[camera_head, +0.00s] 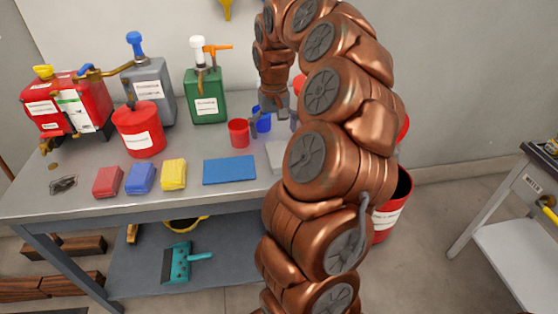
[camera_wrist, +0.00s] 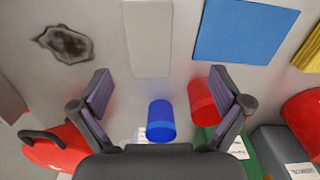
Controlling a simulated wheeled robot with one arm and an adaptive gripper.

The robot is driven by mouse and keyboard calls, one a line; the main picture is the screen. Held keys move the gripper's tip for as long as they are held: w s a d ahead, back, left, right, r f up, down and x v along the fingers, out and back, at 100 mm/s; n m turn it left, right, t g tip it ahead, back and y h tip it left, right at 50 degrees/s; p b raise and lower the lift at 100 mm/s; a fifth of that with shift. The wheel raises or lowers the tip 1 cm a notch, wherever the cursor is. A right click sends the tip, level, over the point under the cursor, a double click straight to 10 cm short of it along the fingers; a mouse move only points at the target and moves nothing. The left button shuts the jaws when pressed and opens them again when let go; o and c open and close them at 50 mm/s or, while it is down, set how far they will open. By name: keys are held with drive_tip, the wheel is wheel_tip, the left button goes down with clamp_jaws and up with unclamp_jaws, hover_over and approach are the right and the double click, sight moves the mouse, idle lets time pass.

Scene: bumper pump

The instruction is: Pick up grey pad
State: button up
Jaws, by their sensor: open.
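The grey pad (camera_wrist: 148,38) is a light grey flat rectangle on the table. In the wrist view it lies at the top centre, just beyond the space between my fingertips. In the head view the grey pad (camera_head: 275,154) shows only in part, the rest hidden behind my arm. My gripper (camera_wrist: 162,86) is open, with its two fingers wide apart and nothing held. In the head view my gripper (camera_head: 270,116) hangs above the table near the cups, partly hidden by my arm.
A blue cup (camera_wrist: 160,122) and a red cup (camera_wrist: 203,103) stand close to the fingers. A blue pad (camera_head: 229,170) lies beside the grey pad. Red, blue and yellow blocks lie farther left. A green canister (camera_head: 206,101) stands behind. A dark stain (camera_wrist: 66,44) marks the surface.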

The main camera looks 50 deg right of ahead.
sight(279, 153)
drive_tip(key=shift+s+d+f, duration=0.1)
drive_tip(key=shift+d+f, duration=0.2)
drive_tip(key=shift+d, duration=0.4)
drive_tip(key=shift+d+f, duration=0.2)
drive_tip(key=shift+s+f+p, duration=0.1)
drive_tip(key=shift+f+p, duration=0.6)
drive_tip(key=shift+f, duration=3)
drive_tip(key=shift+a, duration=0.1)
drive_tip(key=c, duration=1)
